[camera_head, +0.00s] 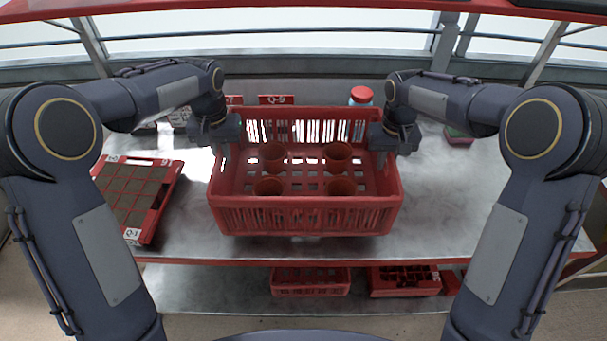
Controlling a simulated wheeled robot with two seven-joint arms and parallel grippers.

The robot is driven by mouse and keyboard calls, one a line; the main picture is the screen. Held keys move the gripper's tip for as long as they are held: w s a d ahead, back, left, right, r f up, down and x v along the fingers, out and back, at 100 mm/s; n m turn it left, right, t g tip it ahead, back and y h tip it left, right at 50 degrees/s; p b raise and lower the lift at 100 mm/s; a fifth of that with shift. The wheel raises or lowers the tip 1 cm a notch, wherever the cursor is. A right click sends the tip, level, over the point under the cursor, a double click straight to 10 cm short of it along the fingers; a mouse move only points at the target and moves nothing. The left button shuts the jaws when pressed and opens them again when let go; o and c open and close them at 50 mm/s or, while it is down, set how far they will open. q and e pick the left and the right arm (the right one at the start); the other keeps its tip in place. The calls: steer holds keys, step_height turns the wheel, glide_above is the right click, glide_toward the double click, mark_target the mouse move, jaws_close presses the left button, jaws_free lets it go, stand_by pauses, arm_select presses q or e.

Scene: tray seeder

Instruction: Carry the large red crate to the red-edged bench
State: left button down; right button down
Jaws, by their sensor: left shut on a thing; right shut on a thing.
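The large red crate (305,219) is in the middle of the view, over the front part of the grey metal bench (455,205), which has a red front edge. Several brown pots stand inside the crate. I cannot tell for sure whether its base touches the bench top. My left gripper (220,143) is shut on the crate's left side wall near its upper rim. My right gripper (385,142) is shut on the crate's right side wall near its upper rim. The fingertips are mostly hidden.
A red-framed seed tray (162,205) with brown cells lies left of the crate. A jar with a red lid (361,95) stands behind it. A smaller red crate (311,282) and a red divided tray (404,281) sit on the lower shelf. Bench space right of the crate is clear.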

mark_target(226, 167)
arm_select(q)
steer(key=shift+d+r, duration=0.1)
steer(key=shift+r, duration=0.05)
arm_select(e)
steer(key=shift+d, duration=0.1)
steer(key=shift+f, duration=0.15)
